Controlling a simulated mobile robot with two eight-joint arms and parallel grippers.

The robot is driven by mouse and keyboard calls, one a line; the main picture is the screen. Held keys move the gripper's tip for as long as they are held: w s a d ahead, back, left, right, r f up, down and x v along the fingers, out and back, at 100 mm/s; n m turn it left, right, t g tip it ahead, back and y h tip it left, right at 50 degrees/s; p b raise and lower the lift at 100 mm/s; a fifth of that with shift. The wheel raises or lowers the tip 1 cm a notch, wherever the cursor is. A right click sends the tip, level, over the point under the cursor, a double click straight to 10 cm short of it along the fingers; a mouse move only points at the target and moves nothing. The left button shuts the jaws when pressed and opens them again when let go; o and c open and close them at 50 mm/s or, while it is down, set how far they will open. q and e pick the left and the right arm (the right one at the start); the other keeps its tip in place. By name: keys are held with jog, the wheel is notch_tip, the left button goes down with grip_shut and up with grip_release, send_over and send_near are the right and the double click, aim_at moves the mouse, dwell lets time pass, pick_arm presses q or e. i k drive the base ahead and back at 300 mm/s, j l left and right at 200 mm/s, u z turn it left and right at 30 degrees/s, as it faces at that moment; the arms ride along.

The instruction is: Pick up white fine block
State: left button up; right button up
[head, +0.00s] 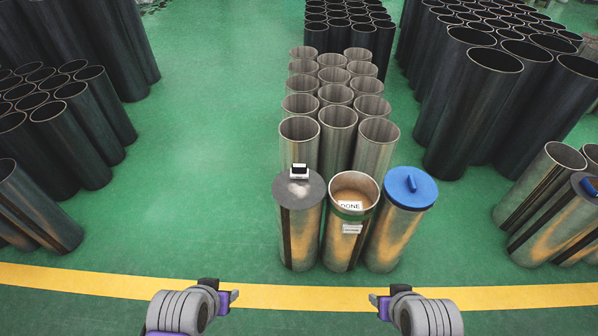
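My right gripper (373,298) is also low, in front of the cylinders on the right side. Both are apart from the block. Their fingers are small and seen edge-on, so I cannot tell whether they are open or shut.
The middle front cylinder (344,240) is open and carries a "DONE" label (350,205). The right front cylinder has a blue lid (410,187) with a handle. More metal cylinders (299,146) stand behind. A yellow line (300,297) crosses the clear green floor (200,200).

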aim_at(298, 171)
jog(key=z, duration=0.6)
jog(key=i+j+z, duration=0.15)
jog(key=z, duration=0.25)
jog(key=i+j+z, duration=0.1)
jog(key=j+z, duration=0.5)
jog(key=z, duration=0.2)
jog(key=i+j+z, duration=0.15)
jog(key=j, duration=0.65)
jog(key=j+z, duration=0.15)
jog(key=j, duration=0.6)
